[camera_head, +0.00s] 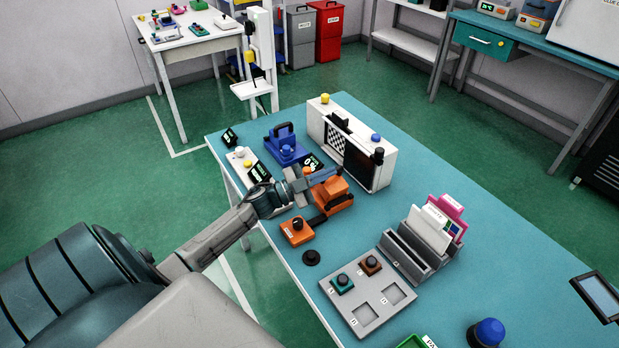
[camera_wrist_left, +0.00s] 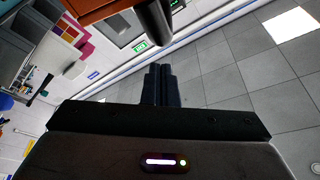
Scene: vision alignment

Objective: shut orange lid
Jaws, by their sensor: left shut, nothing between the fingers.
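An orange device (camera_head: 338,200) stands on the teal table, with a flat orange block with a black knob (camera_head: 297,230) in front of it. My left gripper (camera_head: 304,180) is at the left side of the orange device and partly covers it. How far its lid is open cannot be told. In the left wrist view the fingers (camera_wrist_left: 158,85) are together and empty. Above them are a dark rounded bar (camera_wrist_left: 153,22) and an orange surface (camera_wrist_left: 94,10); contact cannot be told. My right gripper is out of view.
A blue device (camera_head: 285,150) stands behind the gripper, and a white-framed unit (camera_head: 350,147) stands behind the orange device. A grey tray (camera_head: 365,311) and a card holder (camera_head: 410,254) stand to the right. The far right of the table is mostly clear.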

